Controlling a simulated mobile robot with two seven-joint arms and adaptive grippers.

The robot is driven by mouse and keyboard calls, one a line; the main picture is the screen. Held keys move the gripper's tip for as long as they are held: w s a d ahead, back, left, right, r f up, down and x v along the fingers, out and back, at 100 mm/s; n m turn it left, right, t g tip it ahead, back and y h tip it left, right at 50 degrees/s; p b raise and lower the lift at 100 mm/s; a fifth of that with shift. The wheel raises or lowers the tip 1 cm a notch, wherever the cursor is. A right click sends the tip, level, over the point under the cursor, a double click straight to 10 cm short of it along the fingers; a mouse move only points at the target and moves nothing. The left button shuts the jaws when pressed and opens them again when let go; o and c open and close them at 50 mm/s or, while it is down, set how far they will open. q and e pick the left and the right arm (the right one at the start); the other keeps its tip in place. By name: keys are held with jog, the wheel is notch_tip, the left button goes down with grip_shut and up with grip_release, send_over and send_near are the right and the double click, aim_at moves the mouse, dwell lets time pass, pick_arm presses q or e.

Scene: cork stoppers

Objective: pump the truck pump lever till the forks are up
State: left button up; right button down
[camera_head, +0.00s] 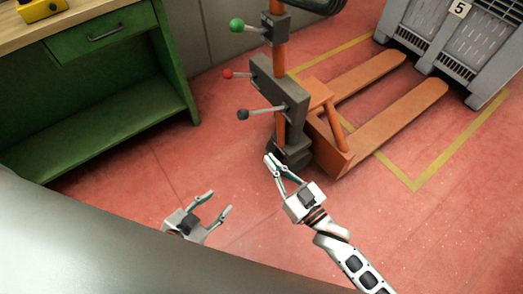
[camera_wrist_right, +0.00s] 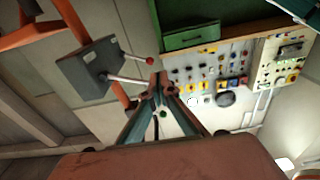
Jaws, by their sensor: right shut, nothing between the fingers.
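The orange pallet truck has a column (camera_head: 279,70) with dark grey boxes and three levers. They end in a green knob (camera_head: 236,25), a red knob (camera_head: 228,74) and a black knob (camera_head: 243,115); I cannot tell which is the pump lever. The forks (camera_head: 415,108) lie low, close to the floor. My right gripper (camera_head: 269,158) is shut and empty, below the black knob and in front of the truck's base. In the right wrist view its fingertips (camera_wrist_right: 158,86) appear near the red knob (camera_wrist_right: 150,61). My left gripper (camera_head: 220,201) is open and empty, low and to the left.
A green workbench (camera_head: 120,90) stands at the left with a yellow object (camera_head: 42,10) on top. A grey crate (camera_head: 440,45) marked 5 stands beyond the forks. A yellow line marks the red floor around the forks. A switch panel (camera_wrist_right: 210,75) shows in the right wrist view.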

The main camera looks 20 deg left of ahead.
pick_arm(q)
jog(key=shift+w, duration=0.1)
pick_arm(e)
jog(key=shift+v, duration=0.8)
